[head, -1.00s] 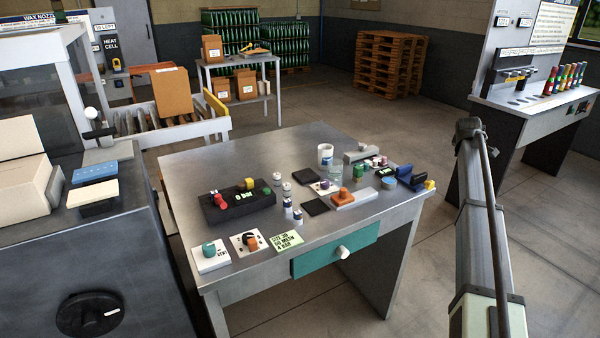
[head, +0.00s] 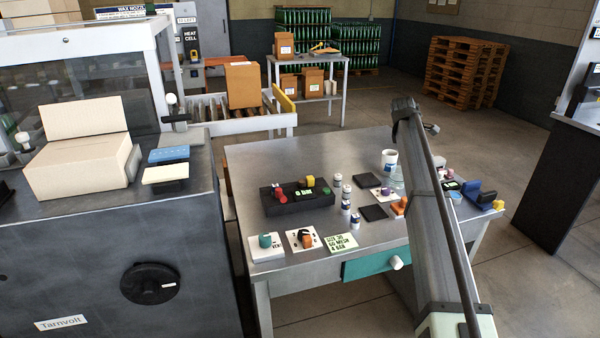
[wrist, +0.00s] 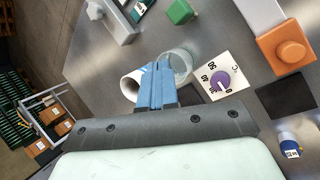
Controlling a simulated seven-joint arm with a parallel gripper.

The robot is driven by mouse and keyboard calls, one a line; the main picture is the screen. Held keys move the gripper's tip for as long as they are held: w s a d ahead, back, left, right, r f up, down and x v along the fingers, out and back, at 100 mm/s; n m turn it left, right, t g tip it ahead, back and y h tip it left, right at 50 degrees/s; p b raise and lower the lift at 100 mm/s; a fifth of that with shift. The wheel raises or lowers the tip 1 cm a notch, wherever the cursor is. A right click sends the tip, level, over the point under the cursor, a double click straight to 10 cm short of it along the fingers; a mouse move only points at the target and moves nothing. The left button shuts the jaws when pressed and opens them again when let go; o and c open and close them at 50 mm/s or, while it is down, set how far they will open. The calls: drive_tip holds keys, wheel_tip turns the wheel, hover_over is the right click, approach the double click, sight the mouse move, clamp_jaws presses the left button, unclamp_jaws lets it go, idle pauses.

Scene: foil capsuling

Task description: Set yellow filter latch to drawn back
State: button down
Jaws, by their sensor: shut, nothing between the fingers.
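In the head view, a yellow knob (head: 310,181) stands on a black control block (head: 298,197) on the steel table. Another small yellow part (head: 498,205) sits at the end of a blue fitting (head: 482,198) near the table's right edge. I cannot tell which of them is the filter latch, and no latch position can be read. In the wrist view, my gripper (wrist: 157,66) has its blue fingers shut and empty, in front of a white mug (wrist: 130,88) and a clear glass (wrist: 180,61). Neither yellow part shows there. My arm hides part of the table's right side in the head view.
A purple dial (wrist: 221,84) and an orange knob (wrist: 291,51) are right of the fingers in the wrist view. Small capped bottles (head: 346,193) stand mid-table. A teal drawer (head: 375,263) is in front. The table's back left is bare.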

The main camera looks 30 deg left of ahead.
drive_tip(key=s+a+n+g, duration=0.1)
drive_tip(key=s+a, duration=0.3)
drive_tip(key=a, duration=0.3)
drive_tip(key=s+a+r+n, duration=0.1)
drive_tip(key=s+a, duration=0.2)
drive_tip(key=a, duration=0.4)
drive_tip(key=s+a+n+g, duration=0.1)
drive_tip(key=s+a, duration=0.3)
drive_tip(key=a, duration=0.2)
drive_tip(key=n+h, duration=0.1)
drive_tip(key=n, duration=0.3)
approach(303, 179)
drive_tip(key=s+a+r, duration=0.4)
drive_tip(key=shift+w+f, duration=0.2)
drive_tip(key=shift+w, duration=0.1)
drive_tip(key=x, duration=0.9)
drive_tip(key=shift+s+d+f, duration=0.2)
drive_tip(key=shift+d+f, duration=0.05)
drive_tip(key=shift+w+d+f, duration=0.25)
drive_tip(key=shift+w+d, duration=0.7)
drive_tip(key=shift+w, duration=0.1)
drive_tip(key=shift+w+d, duration=0.5)
